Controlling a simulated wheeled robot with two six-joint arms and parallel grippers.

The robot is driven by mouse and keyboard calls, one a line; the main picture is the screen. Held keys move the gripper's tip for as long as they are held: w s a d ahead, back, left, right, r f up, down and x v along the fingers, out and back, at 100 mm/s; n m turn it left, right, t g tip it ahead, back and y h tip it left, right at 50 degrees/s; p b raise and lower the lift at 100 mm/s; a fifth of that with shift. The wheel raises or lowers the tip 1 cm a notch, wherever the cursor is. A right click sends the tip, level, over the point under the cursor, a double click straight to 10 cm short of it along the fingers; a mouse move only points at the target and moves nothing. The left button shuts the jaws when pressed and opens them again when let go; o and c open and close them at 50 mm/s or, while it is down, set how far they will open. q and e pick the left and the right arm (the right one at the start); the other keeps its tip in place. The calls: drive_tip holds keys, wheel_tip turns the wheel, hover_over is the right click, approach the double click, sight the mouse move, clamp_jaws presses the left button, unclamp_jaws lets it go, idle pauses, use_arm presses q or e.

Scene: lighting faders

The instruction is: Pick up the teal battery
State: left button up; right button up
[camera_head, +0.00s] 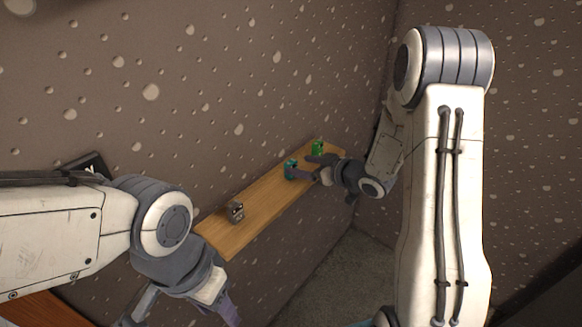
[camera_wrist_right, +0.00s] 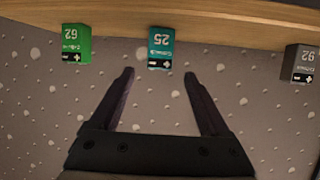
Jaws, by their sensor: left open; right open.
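The teal battery (camera_head: 290,169) stands on the wooden shelf between a green one and a grey one. In the right wrist view the teal battery (camera_wrist_right: 161,48) shows the number 25. My right gripper (camera_head: 306,167) is open with its fingers pointing at the teal battery. In the right wrist view the battery lies just beyond the gap between the fingertips (camera_wrist_right: 158,75), and nothing is between the fingers. My left gripper (camera_head: 187,306) is open, low at the left, away from the batteries, and partly cut off by the frame.
The wooden shelf (camera_head: 262,208) runs along the speckled wall. A green battery (camera_head: 318,147), marked 62 in the wrist view (camera_wrist_right: 77,43), stands at the far end. A grey battery (camera_head: 235,211), marked 92 (camera_wrist_right: 303,63), stands nearer. Clear shelf lies between the batteries.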

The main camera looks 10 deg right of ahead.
sight(293, 163)
drive_tip(key=p+x, duration=0.1)
drive_tip(key=x, duration=0.2)
drive_tip(key=shift+w+f+p, duration=0.15)
drive_tip(key=shift+p, duration=0.15)
drive_tip(key=shift+w+a+f, duration=0.15)
drive_tip(key=shift+w+f, duration=0.05)
drive_tip(key=shift+w, duration=0.05)
drive_tip(key=shift+c, duration=0.3)
clamp_jaws()
drive_tip(key=shift+r, duration=0.15)
